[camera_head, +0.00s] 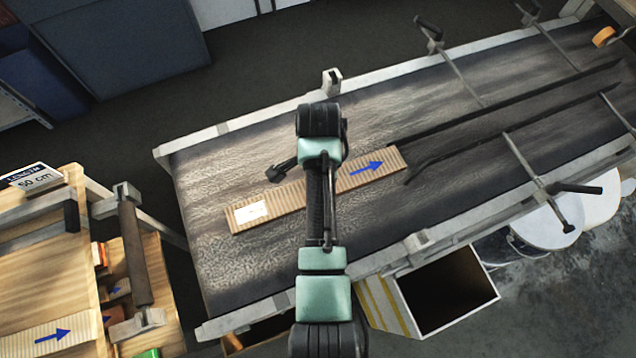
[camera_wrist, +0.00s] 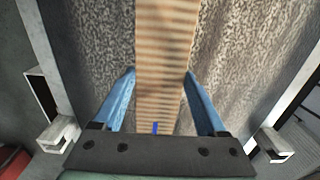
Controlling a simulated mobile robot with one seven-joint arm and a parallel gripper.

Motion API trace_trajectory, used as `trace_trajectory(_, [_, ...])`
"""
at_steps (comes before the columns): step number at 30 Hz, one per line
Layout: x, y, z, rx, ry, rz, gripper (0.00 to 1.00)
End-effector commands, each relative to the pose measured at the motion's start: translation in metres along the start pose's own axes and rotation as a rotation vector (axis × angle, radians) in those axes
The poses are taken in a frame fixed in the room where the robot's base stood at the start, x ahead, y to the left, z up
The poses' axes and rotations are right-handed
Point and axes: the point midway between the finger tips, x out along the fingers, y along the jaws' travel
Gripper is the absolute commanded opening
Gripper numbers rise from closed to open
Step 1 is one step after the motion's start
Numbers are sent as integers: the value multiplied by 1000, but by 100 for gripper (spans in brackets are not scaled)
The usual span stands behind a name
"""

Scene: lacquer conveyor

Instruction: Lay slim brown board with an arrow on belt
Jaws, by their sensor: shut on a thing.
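The slim brown board (camera_head: 283,203) is ribbed, with a white label at its left end and a blue arrow on its right half. It lies along the dark, worn belt (camera_head: 235,165), on it or very close above it; I cannot tell which. The arrow points right toward the guide rails. My arm crosses over the board's middle and hides part of it in the head view. In the wrist view my gripper (camera_wrist: 160,75) has its blue fingers on either side of the board (camera_wrist: 162,100), shut on it. A bit of the blue arrow shows near the gripper base.
Dark guide rails (camera_head: 500,112) on clamp rods narrow the belt at right. A wooden bench (camera_head: 30,285) at left holds another arrow-marked board (camera_head: 40,337) and a length sign (camera_head: 35,178). An open white box (camera_head: 445,290) stands below the belt's front edge.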

Motion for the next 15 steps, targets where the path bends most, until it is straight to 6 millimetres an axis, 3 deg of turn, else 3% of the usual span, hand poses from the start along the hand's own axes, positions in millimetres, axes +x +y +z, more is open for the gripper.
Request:
trace_trajectory(5, [22, 0, 0, 0, -1, 1, 0])
trace_trajectory(15, [26, 0, 0, -1, 0, -1, 0])
